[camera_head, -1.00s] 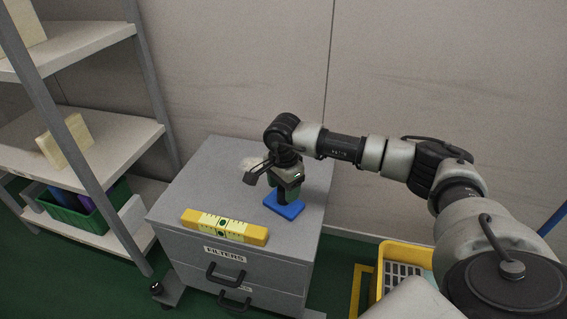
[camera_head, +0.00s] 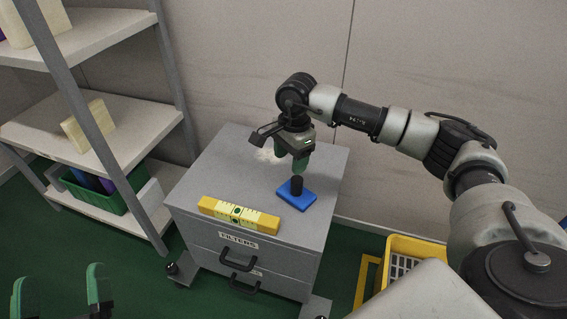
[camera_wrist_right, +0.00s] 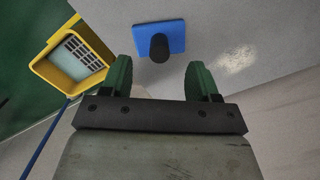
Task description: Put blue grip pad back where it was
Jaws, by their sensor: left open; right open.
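The blue grip pad (camera_head: 308,198), a flat blue plate with a black upright knob, lies on the grey cabinet top near its right side. It also shows in the right wrist view (camera_wrist_right: 173,31), beyond the fingertips. My right gripper (camera_head: 289,164) is open and empty, just above and behind the pad, with its green fingers apart from the knob. In the right wrist view the open fingers (camera_wrist_right: 160,80) have clear space between them. My left gripper (camera_head: 57,287) is at the lower left of the head view, open and empty, away from the cabinet.
A yellow level (camera_head: 239,214) lies along the cabinet's (camera_head: 218,172) front edge, left of the pad. A pale patch marks the top behind it. A shelf rack (camera_head: 130,138) with a green bin (camera_head: 108,197) stands left. A yellow crate (camera_head: 415,245) stands right.

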